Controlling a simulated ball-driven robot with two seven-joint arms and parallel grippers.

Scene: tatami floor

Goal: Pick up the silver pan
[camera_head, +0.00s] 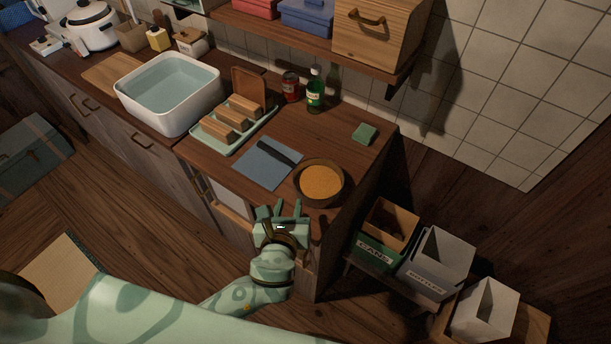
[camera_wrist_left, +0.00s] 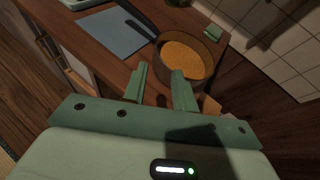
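A round pan (camera_head: 319,204) with a dull brownish-grey wall sits near the front right corner of the wooden counter, with an orange layer inside. It does not look clearly silver in this light. A dark bar like a handle (camera_head: 279,152) runs from its left rim over a blue-grey mat (camera_head: 262,172). My left gripper (camera_head: 281,207) is open and empty at the counter's front edge, apart from the pan and on its near side. In the left wrist view the pan (camera_wrist_left: 213,50) lies beyond the spread fingers (camera_wrist_left: 161,76). My right gripper is not in view.
A green rack (camera_head: 238,140) with wooden blocks, a red can (camera_head: 291,87), a green bottle (camera_head: 315,90) and a green sponge (camera_head: 364,133) stand on the counter. A shelf (camera_head: 300,35) overhangs the back. Several bins, one labelled CANS (camera_head: 377,255), stand right of the counter.

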